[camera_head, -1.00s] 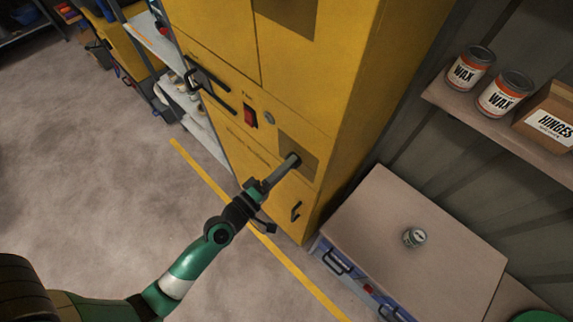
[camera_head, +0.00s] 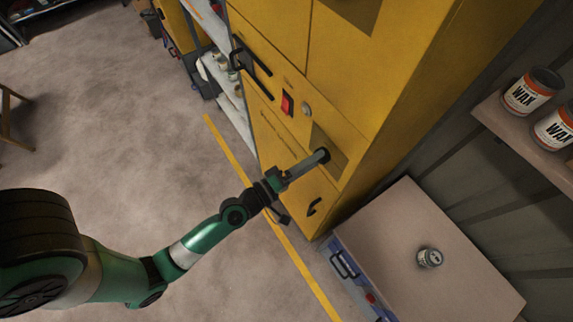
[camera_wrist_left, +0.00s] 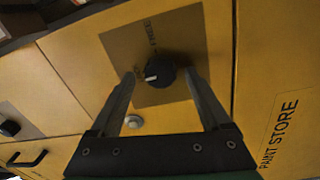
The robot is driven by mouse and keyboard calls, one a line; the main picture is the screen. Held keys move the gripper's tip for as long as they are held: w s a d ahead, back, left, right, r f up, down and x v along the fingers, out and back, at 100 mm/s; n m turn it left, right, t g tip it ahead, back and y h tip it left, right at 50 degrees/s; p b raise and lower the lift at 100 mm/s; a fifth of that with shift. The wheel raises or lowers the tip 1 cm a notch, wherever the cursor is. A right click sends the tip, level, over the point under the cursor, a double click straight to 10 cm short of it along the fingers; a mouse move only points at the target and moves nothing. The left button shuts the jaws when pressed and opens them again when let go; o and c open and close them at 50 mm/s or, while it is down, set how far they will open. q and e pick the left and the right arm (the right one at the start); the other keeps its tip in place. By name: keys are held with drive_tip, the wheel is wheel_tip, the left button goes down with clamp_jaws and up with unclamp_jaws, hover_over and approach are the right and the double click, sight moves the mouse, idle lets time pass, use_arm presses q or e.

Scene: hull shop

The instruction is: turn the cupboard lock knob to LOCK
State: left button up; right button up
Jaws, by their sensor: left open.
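The yellow cupboard (camera_head: 385,95) stands upright with a brown square plate (camera_head: 336,145) on its front. In the left wrist view the round black lock knob (camera_wrist_left: 160,72) sits on this plate (camera_wrist_left: 182,30), its white pointer mark toward the left. The word FREE is readable above it; another label at its left is partly hidden by a finger. My left gripper (camera_wrist_left: 161,76) is open, its fingertips on either side of the knob with gaps showing. In the head view the left gripper (camera_head: 318,158) reaches the plate and mostly hides the knob. My right gripper is out of view.
A red switch (camera_head: 287,103) and a silver round fitting (camera_head: 307,109) are near the plate, with a black handle (camera_head: 315,206) below. A low cabinet (camera_head: 400,230) with a small can (camera_head: 429,258) stands at the right. Wax cans (camera_head: 532,92) sit on a shelf.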

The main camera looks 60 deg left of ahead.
use_arm(q)
drive_tip(key=s+d+b, duration=0.1)
drive_tip(key=s+b, duration=0.4)
drive_tip(key=s, duration=0.5)
drive_tip(key=shift+s+f, duration=0.25)
drive_tip(key=shift+s, duration=0.05)
drive_tip(key=shift+d, duration=0.1)
